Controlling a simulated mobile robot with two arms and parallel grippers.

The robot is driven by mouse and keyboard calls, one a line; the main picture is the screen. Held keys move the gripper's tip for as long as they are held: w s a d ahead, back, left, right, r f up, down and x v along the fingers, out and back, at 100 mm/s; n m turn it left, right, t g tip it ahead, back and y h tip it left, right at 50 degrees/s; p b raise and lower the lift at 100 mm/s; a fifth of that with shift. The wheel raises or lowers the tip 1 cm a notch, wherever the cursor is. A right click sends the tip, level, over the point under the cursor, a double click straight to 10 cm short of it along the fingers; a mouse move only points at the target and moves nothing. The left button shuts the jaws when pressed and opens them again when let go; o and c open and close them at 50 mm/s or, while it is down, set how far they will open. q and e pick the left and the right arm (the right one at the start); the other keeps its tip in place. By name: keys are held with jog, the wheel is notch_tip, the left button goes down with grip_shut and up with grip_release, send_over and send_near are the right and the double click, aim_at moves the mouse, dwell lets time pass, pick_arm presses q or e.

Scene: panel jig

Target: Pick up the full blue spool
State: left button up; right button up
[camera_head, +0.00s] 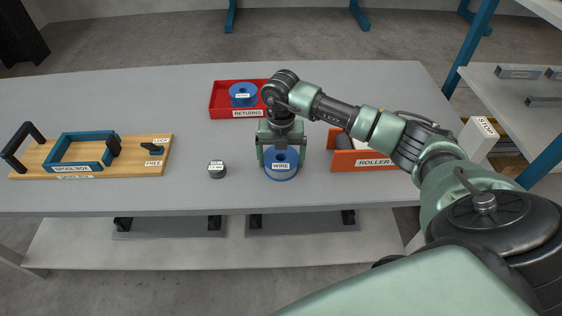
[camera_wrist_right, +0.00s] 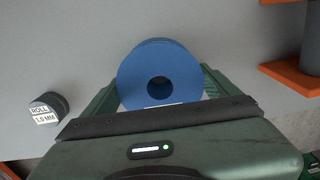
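A blue spool (camera_head: 281,170) labelled WIRE stands on the grey table, in front of the red tray. In the right wrist view the spool (camera_wrist_right: 160,72) shows its round blue face and dark centre hole. My right gripper (camera_head: 281,157) points down over it, with one finger on each side. The fingers look open around it, and I cannot see a firm contact. A second, smaller-looking blue spool (camera_head: 243,93) with a label sits in the red RETURNS tray (camera_head: 222,110). My left gripper is not in view.
An orange ROLLER box (camera_head: 362,163) stands just right of the gripper. A small grey ROLL cylinder (camera_head: 216,169) stands to its left. A wooden board (camera_head: 40,158) with a blue SPOOL BOX frame (camera_head: 78,167) lies far left. The table's front edge is close.

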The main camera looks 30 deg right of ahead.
jog(key=shift+w, duration=0.1)
jog(key=c, duration=0.4)
jog(key=shift+r, duration=0.1)
